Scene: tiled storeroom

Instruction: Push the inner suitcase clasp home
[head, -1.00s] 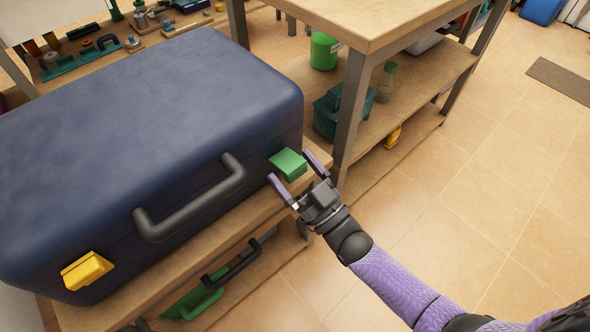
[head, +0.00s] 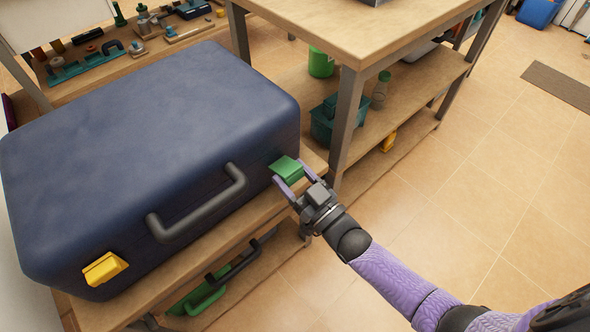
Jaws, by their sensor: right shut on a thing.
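A large dark blue suitcase (head: 150,140) lies flat on a wooden bench at the left. A dark grey handle (head: 202,206) is on its front side. A yellow clasp (head: 104,268) sits left of the handle, and a green clasp (head: 287,168) sits right of it, near the right corner. The green clasp stands out from the suitcase side. My right gripper (head: 289,180) is shut on the green clasp, with a purple finger on each side. The fingers hide part of its lower end. My left gripper is out of view.
A wooden workbench (head: 345,30) stands close to the right of the suitcase; its lower shelf holds a teal basket (head: 325,122) and a green tub (head: 320,63). Tools lie behind the suitcase.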

